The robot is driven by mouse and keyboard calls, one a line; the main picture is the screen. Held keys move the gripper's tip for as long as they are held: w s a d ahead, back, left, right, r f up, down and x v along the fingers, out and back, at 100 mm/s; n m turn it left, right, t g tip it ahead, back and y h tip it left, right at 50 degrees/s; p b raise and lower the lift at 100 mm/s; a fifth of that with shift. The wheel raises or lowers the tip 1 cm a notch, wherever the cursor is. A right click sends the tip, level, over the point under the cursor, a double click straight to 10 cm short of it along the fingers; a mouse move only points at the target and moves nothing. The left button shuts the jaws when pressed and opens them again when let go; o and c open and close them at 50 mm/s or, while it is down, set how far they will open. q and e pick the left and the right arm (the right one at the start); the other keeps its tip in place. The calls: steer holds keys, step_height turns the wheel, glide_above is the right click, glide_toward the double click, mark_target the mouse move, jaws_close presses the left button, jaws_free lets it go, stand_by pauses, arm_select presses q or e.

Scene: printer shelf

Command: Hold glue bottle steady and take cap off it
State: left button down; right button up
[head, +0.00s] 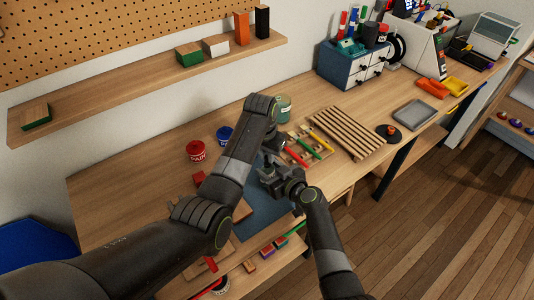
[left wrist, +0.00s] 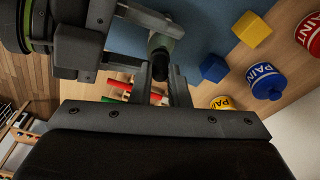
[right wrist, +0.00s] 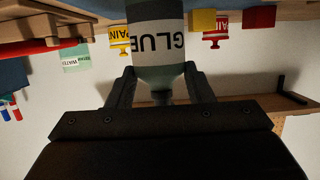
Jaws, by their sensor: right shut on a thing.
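The glue bottle (right wrist: 155,40) is pale with a dark-lettered GLUE label, upside down in the right wrist view. In the left wrist view a dark round piece (left wrist: 160,57), apparently the bottle's cap, lies between the fingertips of my left gripper (left wrist: 162,72). These fingers stand on either side of it and look apart; contact is unclear. In the head view both grippers meet over the blue mat (head: 262,208), and my arms largely hide the bottle.
Red (head: 196,150) and blue (head: 224,135) paint pots stand behind my left arm. A green jar (head: 284,108) stands beyond the grippers. Pencils in a tray (head: 312,148) and a slatted rack (head: 347,132) lie to the right. The wooden table (head: 120,180) is clear at left.

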arm_select(q)
steer(key=shift+r, duration=0.2)
stand_by(0.6)
steer(key=shift+r, duration=0.9)
steer(key=shift+r, duration=2)
arm_select(e)
steer(key=o, duration=1.4)
steer(key=shift+o, duration=0.2)
